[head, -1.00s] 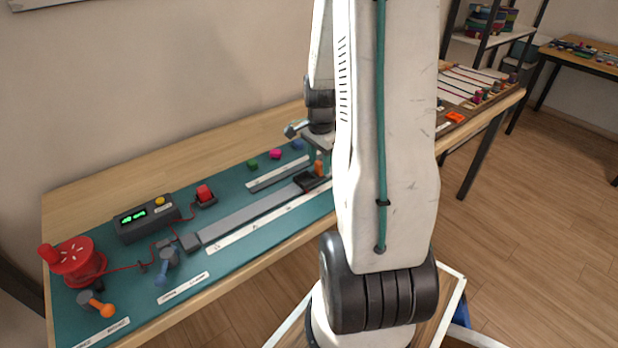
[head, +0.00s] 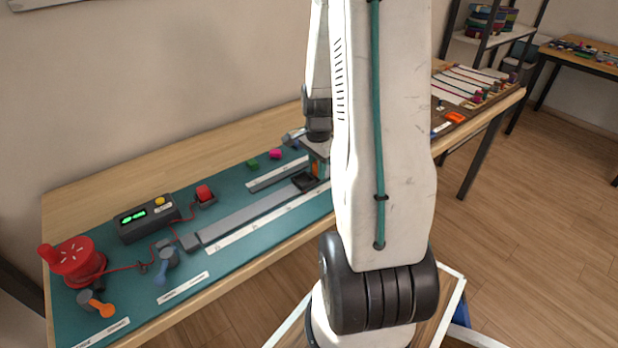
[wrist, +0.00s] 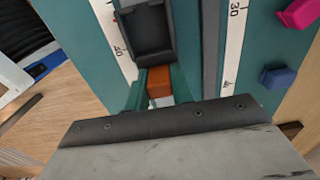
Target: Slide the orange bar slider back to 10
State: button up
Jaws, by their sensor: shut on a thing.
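The orange bar slider (wrist: 159,84) stands upright between my gripper's green fingers, with a dark tray-like carriage (wrist: 147,36) beside it. My gripper (wrist: 160,92) is shut on the orange bar. A white scale strip (wrist: 120,48) beside the carriage reads 40 near the slider. In the head view the dark carriage (head: 304,181) sits near the right end of the long grey rail (head: 245,216). A little of the orange bar (head: 315,169) shows below my gripper. My arm hides the right end of the rail.
A second scale strip (wrist: 233,30) lies along a shorter rail. Pink (head: 275,154) and green (head: 252,163) blocks lie behind it. To the left stand a display box (head: 146,220), a red button (head: 205,195), a blue lever (head: 168,262) and a red crank drum (head: 76,262).

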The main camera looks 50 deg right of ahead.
aim_at(233, 220)
jog(key=w+a, duration=0.1)
jog(key=a, duration=0.6)
jog(key=w+a, duration=0.2)
jog(key=a, duration=0.5)
jog(key=w+a, duration=0.2)
jog(key=a, duration=0.4)
jog(key=shift+a, duration=0.5)
jog(key=shift+w+a, duration=0.2)
jog(key=shift+a, duration=0.65)
jog(key=shift+w+a, duration=0.25)
jog(key=shift+a, duration=0.55)
jog(key=shift+w+a, duration=0.2)
jog(key=shift+a, duration=0.65)
jog(key=o, duration=0.9)
jog(key=shift+r, duration=0.1)
notch_tip(233, 220, up, 7)
jog(key=shift+f, duration=0.1)
